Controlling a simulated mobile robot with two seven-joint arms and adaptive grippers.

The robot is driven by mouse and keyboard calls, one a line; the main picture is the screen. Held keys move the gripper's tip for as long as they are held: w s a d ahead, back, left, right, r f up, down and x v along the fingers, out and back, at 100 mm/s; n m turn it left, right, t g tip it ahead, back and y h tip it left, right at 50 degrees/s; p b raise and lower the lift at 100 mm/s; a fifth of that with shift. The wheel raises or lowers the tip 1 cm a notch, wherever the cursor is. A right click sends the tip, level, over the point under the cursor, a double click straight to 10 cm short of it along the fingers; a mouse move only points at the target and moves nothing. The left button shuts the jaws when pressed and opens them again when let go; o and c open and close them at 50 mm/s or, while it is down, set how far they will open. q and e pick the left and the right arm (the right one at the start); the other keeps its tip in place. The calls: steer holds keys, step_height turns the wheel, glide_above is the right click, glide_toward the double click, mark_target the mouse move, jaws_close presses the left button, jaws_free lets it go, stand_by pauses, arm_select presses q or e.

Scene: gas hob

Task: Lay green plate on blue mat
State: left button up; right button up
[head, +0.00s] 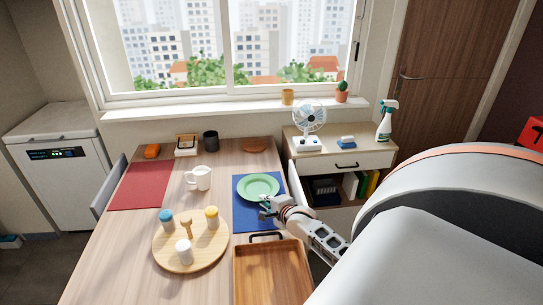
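The green plate (257,186) is over the far part of the blue mat (249,221) on the wooden table. It looks flat, but I cannot tell whether it rests on the mat or is slightly above it. My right gripper (266,204) is at the plate's near right rim, with its arm coming in from the lower right. The fingers are too small to show whether they are open or shut on the rim. My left gripper is not in view.
A wooden tray (271,274) with a dark handle lies just in front of the mat. A round board (181,259) with several shakers and a white mug (199,178) stand to the left. A red mat (141,185) lies farther left. A drawer unit (338,156) adjoins the table at right.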

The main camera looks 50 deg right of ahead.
steer(key=v, duration=1.1)
steer(key=shift+s+a+r, duration=0.1)
steer(key=shift+s, duration=0.15)
